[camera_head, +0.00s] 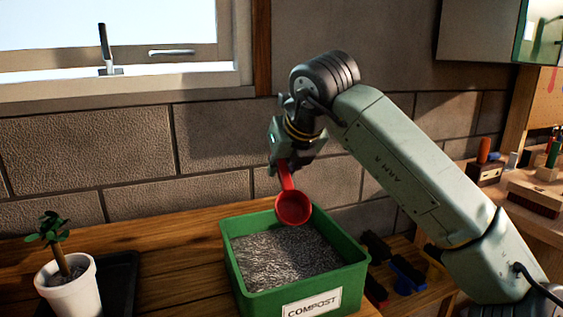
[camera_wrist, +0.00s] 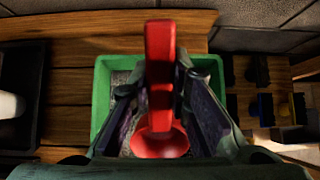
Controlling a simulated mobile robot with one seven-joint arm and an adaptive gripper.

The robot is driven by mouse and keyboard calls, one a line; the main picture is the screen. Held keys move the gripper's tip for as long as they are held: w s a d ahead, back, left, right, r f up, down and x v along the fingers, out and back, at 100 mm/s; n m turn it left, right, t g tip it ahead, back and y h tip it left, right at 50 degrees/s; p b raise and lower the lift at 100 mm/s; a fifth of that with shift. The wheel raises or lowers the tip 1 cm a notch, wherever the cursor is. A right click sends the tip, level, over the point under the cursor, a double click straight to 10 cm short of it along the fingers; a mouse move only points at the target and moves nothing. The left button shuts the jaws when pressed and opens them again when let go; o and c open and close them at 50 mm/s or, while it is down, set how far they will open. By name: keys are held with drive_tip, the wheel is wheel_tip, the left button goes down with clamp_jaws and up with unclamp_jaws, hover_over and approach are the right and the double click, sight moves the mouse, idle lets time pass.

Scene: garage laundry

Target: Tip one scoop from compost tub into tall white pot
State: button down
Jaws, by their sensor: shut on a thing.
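A green compost tub (camera_head: 345,279) with a "COMPOST" label stands on the wooden bench, filled with grey granular compost (camera_head: 285,258). My gripper (camera_head: 284,163) is shut on the handle of a red scoop (camera_head: 293,208), held above the back part of the tub. In the wrist view the red scoop (camera_wrist: 160,70) hangs between the fingers over the green tub (camera_wrist: 101,75). Whether the scoop bowl holds compost cannot be told. A white pot (camera_head: 73,296) with a small leafy plant (camera_head: 52,235) stands at the lower left, left of the tub.
A dark tray (camera_head: 118,277) lies beside the white pot; it also shows in the wrist view (camera_wrist: 38,75). Right of the tub are small dark, blue and red items (camera_head: 407,272). A block wall (camera_head: 120,150) and window sill close off the back. Bare bench lies between tray and tub.

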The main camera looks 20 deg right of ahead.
wheel_tip(320, 180, down, 13)
drive_tip(key=b, duration=1)
drive_tip(key=shift+r, duration=0.2)
drive_tip(key=shift+f, duration=0.1)
idle(0.4)
wheel_tip(320, 180, up, 14)
drive_tip(key=p, duration=0.9)
drive_tip(key=shift+p, duration=0.3)
